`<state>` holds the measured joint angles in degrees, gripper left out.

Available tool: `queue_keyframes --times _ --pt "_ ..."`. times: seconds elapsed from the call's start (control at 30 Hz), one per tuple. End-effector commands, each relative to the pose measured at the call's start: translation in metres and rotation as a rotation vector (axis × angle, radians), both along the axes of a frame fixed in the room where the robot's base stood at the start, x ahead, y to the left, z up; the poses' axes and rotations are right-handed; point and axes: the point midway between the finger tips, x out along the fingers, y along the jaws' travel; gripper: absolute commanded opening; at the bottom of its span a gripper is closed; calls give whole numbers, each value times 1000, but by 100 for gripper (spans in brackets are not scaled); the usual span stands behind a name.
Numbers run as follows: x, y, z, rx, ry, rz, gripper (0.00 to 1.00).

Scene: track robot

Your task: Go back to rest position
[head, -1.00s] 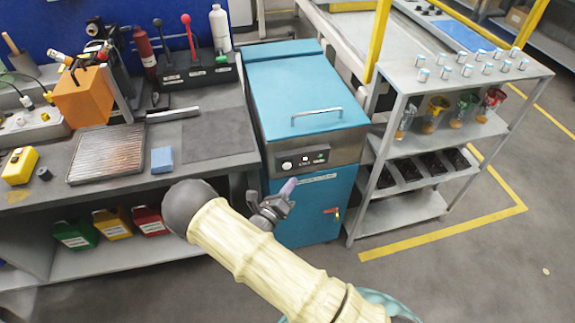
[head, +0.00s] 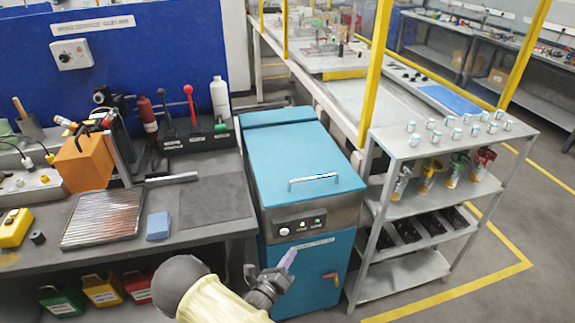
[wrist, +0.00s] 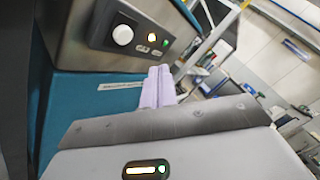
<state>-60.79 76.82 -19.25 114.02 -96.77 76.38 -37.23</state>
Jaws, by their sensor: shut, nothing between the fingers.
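My gripper (head: 287,259) is in front of the teal cabinet, just below its control panel in the head view. Its pale lilac fingers are together with nothing between them. In the wrist view the closed fingers (wrist: 159,86) point forward, beside the teal cabinet front (wrist: 60,110) and below the panel's white knob (wrist: 123,35). My arm, with a dark round joint and cream sleeve, comes up from the bottom of the head view. I cannot tell whether the fingers touch the cabinet.
The teal cabinet (head: 300,160) has a closed lid with a handle. A grey workbench (head: 200,240) with an orange block (head: 84,160), a ribbed plate (head: 103,218) and a blue block (head: 158,226) is left. A grey shelf rack (head: 440,145) is right. Floor at lower right is clear.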

Motion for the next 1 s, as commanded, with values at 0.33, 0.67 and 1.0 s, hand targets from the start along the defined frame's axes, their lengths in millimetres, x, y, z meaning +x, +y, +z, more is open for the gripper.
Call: queue_keyframes --times 0.33,0.67,1.0 --pt "-11 -62 34 231 -26 -292 0" --pt "-79 -150 82 782 -192 -926 0" --pt "-144 -167 127 1351 -533 -1499 0"
